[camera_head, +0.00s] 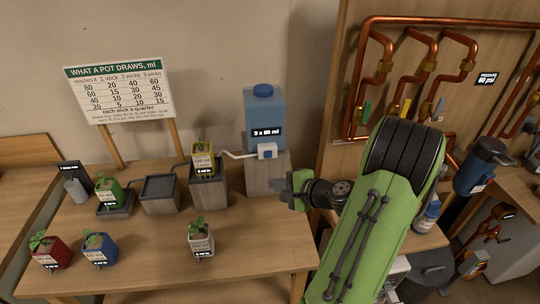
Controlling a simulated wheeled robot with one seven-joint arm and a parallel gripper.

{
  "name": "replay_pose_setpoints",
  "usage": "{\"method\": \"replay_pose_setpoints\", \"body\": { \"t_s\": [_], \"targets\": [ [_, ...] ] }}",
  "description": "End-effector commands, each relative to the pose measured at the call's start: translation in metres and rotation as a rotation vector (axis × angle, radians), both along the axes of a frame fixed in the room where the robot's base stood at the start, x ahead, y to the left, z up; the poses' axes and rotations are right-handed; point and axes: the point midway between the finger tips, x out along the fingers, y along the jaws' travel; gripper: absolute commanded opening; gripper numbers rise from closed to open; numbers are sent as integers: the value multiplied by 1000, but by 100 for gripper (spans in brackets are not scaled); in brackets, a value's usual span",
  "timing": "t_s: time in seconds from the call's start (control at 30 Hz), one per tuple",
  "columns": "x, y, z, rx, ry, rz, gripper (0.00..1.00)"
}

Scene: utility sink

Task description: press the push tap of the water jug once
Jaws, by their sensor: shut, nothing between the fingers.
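The water jug (265,112) is a translucent blue container with a dark blue cap and a black label reading "3 x 80 ml". It stands on a grey wooden block at the back of the bench. Its push tap (267,151) is a small white and blue part low on its front, with a pale spout reaching left. My gripper (284,189) is shut and empty, in front of the block, below and slightly right of the tap, and apart from it in the picture. My green arm comes in from the lower right.
A yellow pot (203,160) stands on a grey stand under the spout. Lower stands (160,194) and a green pot (108,190) are to its left. Red, blue and white pots (201,240) are nearer the front. A sign (119,88) stands behind; copper pipes (430,22) run right.

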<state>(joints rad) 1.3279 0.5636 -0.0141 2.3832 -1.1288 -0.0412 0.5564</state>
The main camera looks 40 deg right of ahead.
Motion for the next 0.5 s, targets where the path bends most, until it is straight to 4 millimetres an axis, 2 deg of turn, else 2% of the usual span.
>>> {"method": "replay_pose_setpoints", "body": {
  "t_s": [0.5],
  "targets": [
    [59, -39, 3, 0, 1, 4, 0]
  ]
}}
